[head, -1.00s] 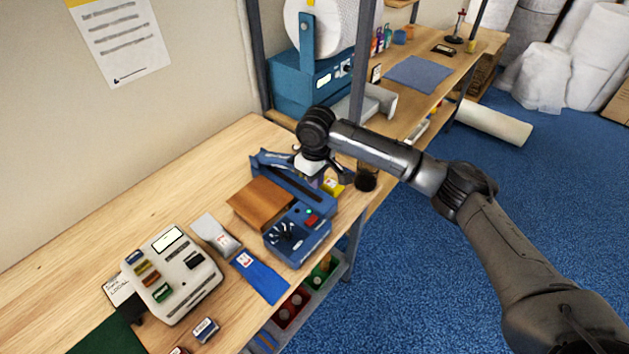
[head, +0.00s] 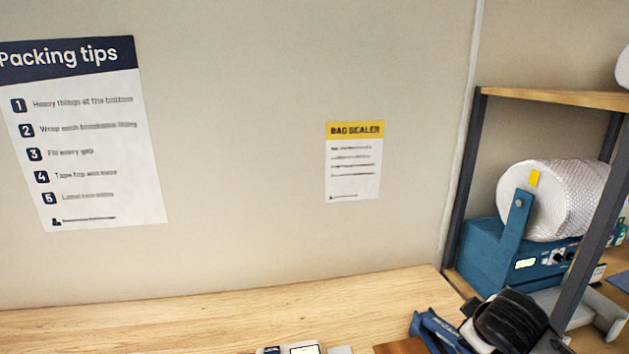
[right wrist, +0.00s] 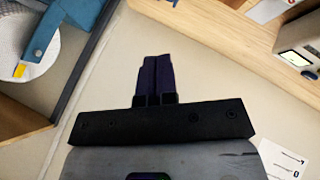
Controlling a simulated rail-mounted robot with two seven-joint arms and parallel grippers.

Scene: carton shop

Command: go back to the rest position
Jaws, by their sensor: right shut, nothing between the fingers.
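My right gripper (right wrist: 155,78) shows in the right wrist view with its two dark fingers together and nothing between them. It points across the bare wall, apart from the bench. In the head view only a dark rounded part of my right arm shows at the bottom right, in front of the blue bag sealer (head: 437,333); the right fingers are out of that view. My left arm and left gripper are in neither view.
The wooden bench (head: 250,302) runs along the bottom, with a pale device (head: 303,348) at its edge. A shelf post (head: 465,180) and a blue dispenser (head: 490,255) with a bubble-wrap roll (head: 560,195) stand right. Posters (head: 85,140) hang on the wall.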

